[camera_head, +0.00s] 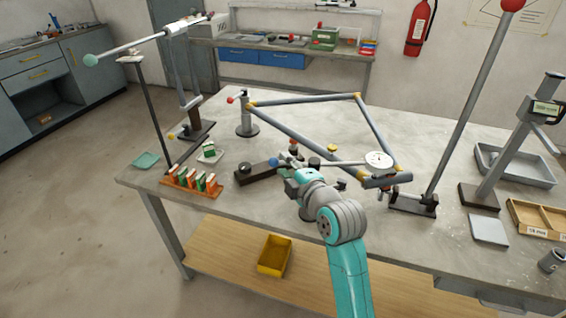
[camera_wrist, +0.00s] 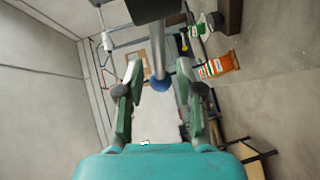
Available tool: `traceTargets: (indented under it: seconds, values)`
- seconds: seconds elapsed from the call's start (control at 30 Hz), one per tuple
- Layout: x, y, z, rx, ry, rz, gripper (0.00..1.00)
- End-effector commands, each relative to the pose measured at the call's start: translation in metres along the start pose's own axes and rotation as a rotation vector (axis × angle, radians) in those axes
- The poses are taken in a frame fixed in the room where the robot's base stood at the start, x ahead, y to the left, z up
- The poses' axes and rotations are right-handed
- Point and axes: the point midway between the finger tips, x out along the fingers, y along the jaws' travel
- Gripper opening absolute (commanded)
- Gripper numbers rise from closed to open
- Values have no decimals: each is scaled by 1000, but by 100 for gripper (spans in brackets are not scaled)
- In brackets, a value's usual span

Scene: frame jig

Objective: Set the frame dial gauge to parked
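The dial gauge (camera_head: 378,160) has a round white face and sits on the frame jig at the table's middle right. A thin rod runs left from it to a blue ball knob (camera_head: 273,162). My gripper (camera_head: 287,160) is close beside the knob and partly covers the parts around it. In the wrist view, my gripper (camera_wrist: 158,74) has its two fingers apart. The blue knob (camera_wrist: 160,84) shows between them with a gap on each side. I cannot tell whether it lies between the pads or just beyond them.
The grey tubular frame (camera_head: 305,99) spans the table behind my gripper. A black block (camera_head: 256,173) lies left of it. An orange rack (camera_head: 190,187) with green and orange pieces stands at the front left. A tall leaning post (camera_head: 468,98) rises at right.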

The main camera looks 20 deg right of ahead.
Motion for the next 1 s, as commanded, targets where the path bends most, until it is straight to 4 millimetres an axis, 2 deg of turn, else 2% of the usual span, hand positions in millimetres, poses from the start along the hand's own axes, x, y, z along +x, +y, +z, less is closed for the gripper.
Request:
traceTargets:
  seconds: [0.2, 0.53, 0.57, 0.6, 0.7, 1.0]
  values:
    - [19, 0, 0, 0, 0, 1, 37]
    - [22, 0, 0, 0, 0, 1, 37]
    - [22, 0, 0, 0, 0, 1, 32]
    - [22, 0, 0, 0, 0, 1, 22]
    - [22, 0, 0, 0, 0, 1, 0]
    - [22, 0, -2, 1, 2, 1, 0]
